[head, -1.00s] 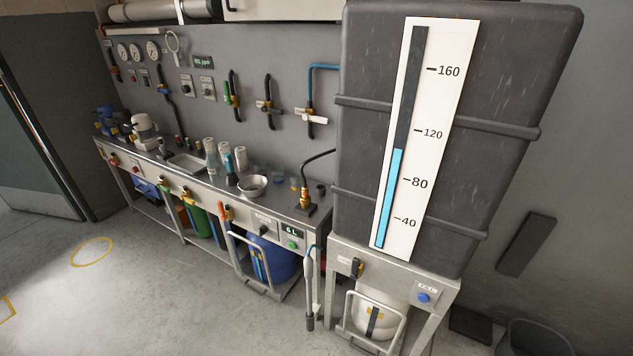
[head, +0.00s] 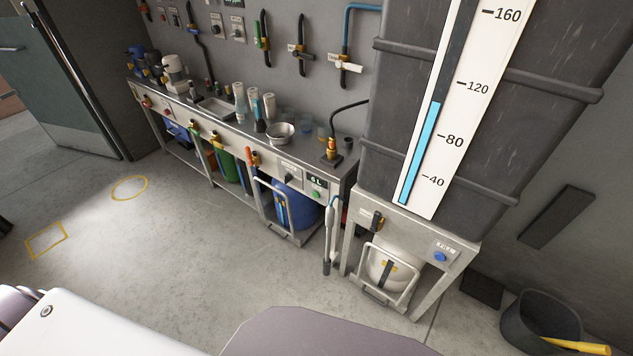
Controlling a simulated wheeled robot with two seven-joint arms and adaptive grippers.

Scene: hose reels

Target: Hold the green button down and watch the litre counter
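The green button (head: 316,194) is on the front panel of the steel bench, near its right end. The litre counter (head: 315,182) is a small dark display just above it and seems to read "6 L". Nothing touches the button. Neither of my grippers shows in the head view; only parts of my own body are at the bottom edge.
A dark tank with a level scale (head: 423,150), blue to just above 100, stands on a steel stand (head: 405,215) with a blue button (head: 440,256). A black bucket (head: 530,325) is at lower right. The floor (head: 190,240) before the bench is clear.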

